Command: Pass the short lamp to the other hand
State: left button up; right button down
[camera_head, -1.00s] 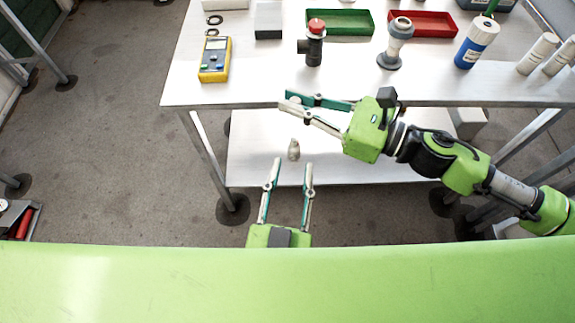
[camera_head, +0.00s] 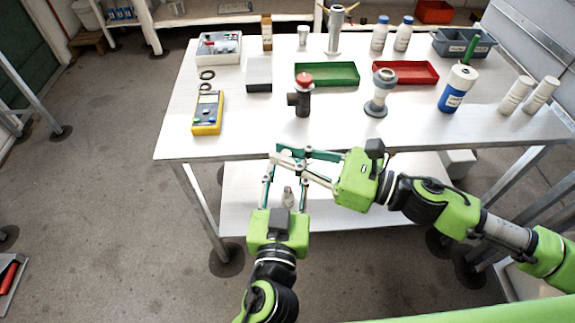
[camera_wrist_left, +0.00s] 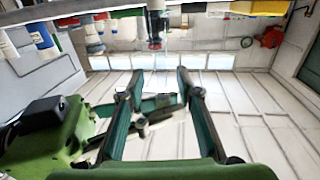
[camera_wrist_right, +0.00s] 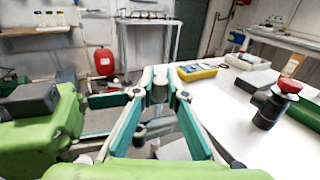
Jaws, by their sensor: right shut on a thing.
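The short lamp (camera_wrist_right: 160,90) shows in the right wrist view as a small pale grey cylinder between my right gripper's fingertips. My right gripper (camera_head: 280,153) is shut on it in front of the table's front edge; the lamp itself is hardly visible in the head view. My left gripper (camera_head: 287,163) is open and empty, fingers pointing toward the table. I cannot tell whether the left fingers touch the lamp.
The table (camera_head: 245,140) front edge is just beyond the grippers. On it are a multimeter (camera_head: 208,112), a dark fitting with a red cap (camera_head: 303,97), a grey stand (camera_head: 379,93), green (camera_head: 335,75) and red (camera_head: 410,73) trays. A small bottle-like thing (camera_head: 288,198) is on the lower shelf.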

pick_arm(q)
jog(key=shift+w, duration=0.2)
grip_shut()
pick_arm(e)
jog(key=c, duration=2)
grip_release()
jog(key=shift+o, duration=0.2)
jog(key=shift+d, duration=0.1)
